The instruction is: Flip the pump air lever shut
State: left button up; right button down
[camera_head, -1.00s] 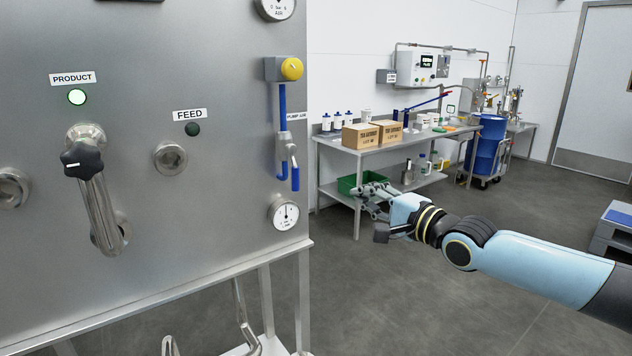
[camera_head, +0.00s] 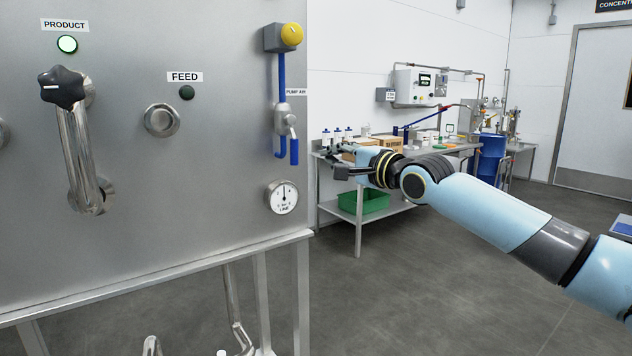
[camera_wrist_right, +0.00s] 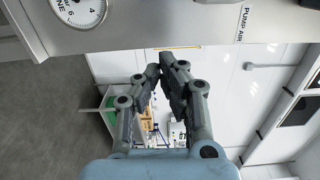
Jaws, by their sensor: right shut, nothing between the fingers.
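The lever is not visible there. My left gripper is not in view.
A round gauge (camera_head: 283,197) is below the lever, and a yellow knob (camera_head: 291,35) is above it. The steel panel (camera_head: 220,180) fills the left. A steel table (camera_head: 345,202) stands behind my right arm. The floor between them looks clear.

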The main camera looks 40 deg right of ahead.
aim_at(293, 140)
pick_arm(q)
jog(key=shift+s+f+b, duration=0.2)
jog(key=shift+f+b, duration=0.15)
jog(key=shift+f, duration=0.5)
pick_arm(e)
jog(key=a, duration=0.2)
jog(key=w+a, duration=0.1)
jog(key=a, duration=0.1)
jog(key=shift+w, duration=0.15)
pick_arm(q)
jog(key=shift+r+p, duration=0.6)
pick_arm(e)
jog(key=shift+a+m, duration=0.2)
jog(key=shift+m, duration=0.2)
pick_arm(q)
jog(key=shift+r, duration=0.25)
pick_arm(e)
jog(key=shift+a, duration=0.1)
